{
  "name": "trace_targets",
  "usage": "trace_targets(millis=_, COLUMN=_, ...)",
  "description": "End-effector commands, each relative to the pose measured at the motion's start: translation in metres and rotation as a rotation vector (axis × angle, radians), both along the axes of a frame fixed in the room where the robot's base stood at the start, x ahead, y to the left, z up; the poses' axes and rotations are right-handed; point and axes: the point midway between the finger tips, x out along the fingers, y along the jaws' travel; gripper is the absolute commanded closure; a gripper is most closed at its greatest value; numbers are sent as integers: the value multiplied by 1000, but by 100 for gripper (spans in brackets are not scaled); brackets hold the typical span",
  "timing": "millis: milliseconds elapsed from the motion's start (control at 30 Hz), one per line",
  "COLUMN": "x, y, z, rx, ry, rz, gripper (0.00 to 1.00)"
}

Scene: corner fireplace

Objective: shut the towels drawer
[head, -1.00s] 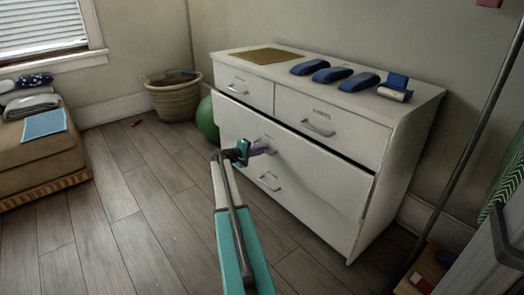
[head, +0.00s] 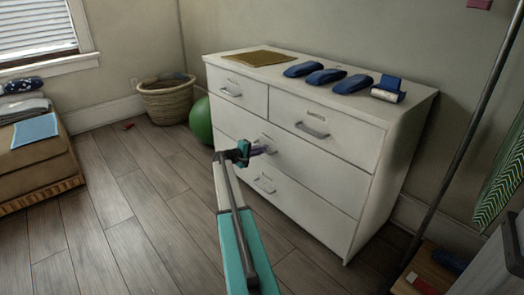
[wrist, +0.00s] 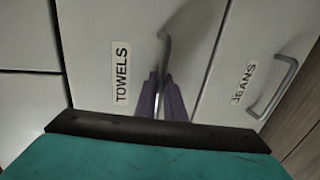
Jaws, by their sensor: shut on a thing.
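The towels drawer (head: 318,178) is the wide middle drawer of the white dresser, and its front looks flush with the drawers around it. In the wrist view its front (wrist: 105,25) carries a label reading TOWELS (wrist: 121,73). My gripper (head: 268,149) is at this drawer's handle. In the wrist view the purple fingers of my gripper (wrist: 162,100) are shut on the grey handle (wrist: 164,50). The fingers hide the handle's near end.
The jeans drawer (wrist: 228,70) with its own handle is below the towels drawer. Blue rolled items (head: 326,76) and a brown mat (head: 250,57) lie on the dresser top. A basket (head: 166,102) and a green ball (head: 201,122) stand left of it. The floor in front is clear.

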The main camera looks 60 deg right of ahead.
Motion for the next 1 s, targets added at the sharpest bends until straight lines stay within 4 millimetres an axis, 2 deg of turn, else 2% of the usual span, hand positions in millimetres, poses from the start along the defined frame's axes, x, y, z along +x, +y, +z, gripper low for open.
trace_targets(millis=67, x=-2, y=-7, z=3, rx=-6, ry=1, rz=0, gripper=100)
trace_targets(millis=100, x=-2, y=-6, z=3, rx=-7, ry=1, rz=1, gripper=89)
trace_targets(millis=200, x=-1, y=-5, z=3, rx=-7, ry=2, rz=1, gripper=72)
trace_targets(millis=667, x=0, y=-1, z=7, rx=-10, ry=2, rz=0, gripper=72)
trace_targets(millis=833, x=3, y=10, z=9, rx=-8, ry=2, rz=1, gripper=72)
trace_targets(millis=1000, x=9, y=31, z=12, rx=-5, ry=2, rz=3, gripper=72)
